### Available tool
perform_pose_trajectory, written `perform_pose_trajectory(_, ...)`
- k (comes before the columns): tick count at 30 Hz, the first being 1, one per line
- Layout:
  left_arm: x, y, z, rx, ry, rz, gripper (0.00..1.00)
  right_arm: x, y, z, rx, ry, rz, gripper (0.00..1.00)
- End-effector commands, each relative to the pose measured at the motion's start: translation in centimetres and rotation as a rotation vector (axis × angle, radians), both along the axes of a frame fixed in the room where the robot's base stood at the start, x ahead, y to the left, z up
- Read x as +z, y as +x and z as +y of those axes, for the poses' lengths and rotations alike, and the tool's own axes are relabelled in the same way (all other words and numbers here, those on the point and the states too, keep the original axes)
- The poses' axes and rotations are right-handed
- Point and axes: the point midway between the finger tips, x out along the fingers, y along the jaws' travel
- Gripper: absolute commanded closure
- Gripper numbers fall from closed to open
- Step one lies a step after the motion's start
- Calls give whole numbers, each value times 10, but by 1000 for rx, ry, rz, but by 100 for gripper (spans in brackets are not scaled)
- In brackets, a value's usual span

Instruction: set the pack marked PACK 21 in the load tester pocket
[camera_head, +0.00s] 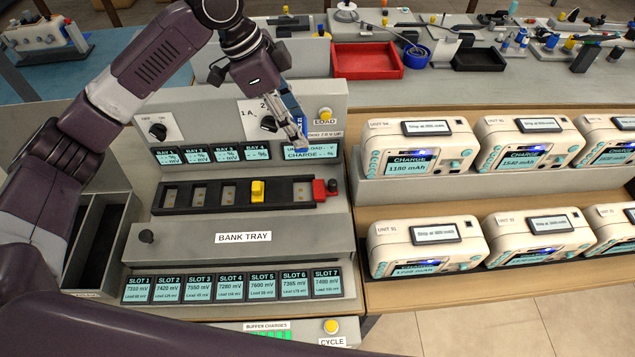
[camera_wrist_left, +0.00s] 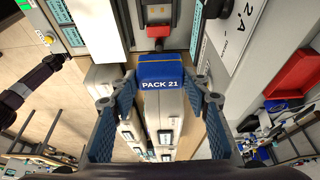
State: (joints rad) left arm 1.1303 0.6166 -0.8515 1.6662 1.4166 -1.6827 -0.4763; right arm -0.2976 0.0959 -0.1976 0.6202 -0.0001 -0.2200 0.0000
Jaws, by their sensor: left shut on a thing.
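PACK 21 is a blue pack whose printed label shows in the wrist view (camera_wrist_left: 160,72). In the head view a bright blue part (camera_head: 292,103) shows at my left gripper (camera_head: 298,132). My left gripper is shut on the pack and holds it above the bench, in front of the panel by the LOAD label. Its two blue-grey fingers also show in the wrist view (camera_wrist_left: 160,102). The load tester display (camera_head: 311,151) is just below and right of the gripper. A pocket (camera_head: 303,192) beside a red block (camera_head: 320,190) lies at the right end of the black bay strip.
The black bay strip (camera_head: 215,196) holds a yellow piece (camera_head: 257,191). Several chargers (camera_head: 418,150) stand in two rows on the right. A red tray (camera_head: 366,60) lies behind. A dark arm part (camera_wrist_left: 35,85) shows at the wrist view's left edge.

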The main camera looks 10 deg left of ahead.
Motion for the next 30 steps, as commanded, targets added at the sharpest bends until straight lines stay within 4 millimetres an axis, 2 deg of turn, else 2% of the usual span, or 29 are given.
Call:
perform_pose_trajectory(7, -66, -2, 1, 1, 2, 6, 84, 11, -4, 23, -5, 26, 4, 40)
perform_pose_trajectory(13, -115, -2, 1, 0, 1, 5, 84, 18, -4, 23, -3, 27, 5, 40)
perform_pose_trajectory(18, -138, -1, 1, -1, 1, 2, 84, 20, -4, 15, -1, 16, 5, 40)
perform_pose_trajectory(23, -148, -1, 1, -1, 1, 1, 84, 21, -4, 10, -2, 12, 5, 40)
perform_pose_trajectory(30, -181, -1, 0, -1, 0, 2, 84, 27, -3, 10, -3, 12, 4, 40)
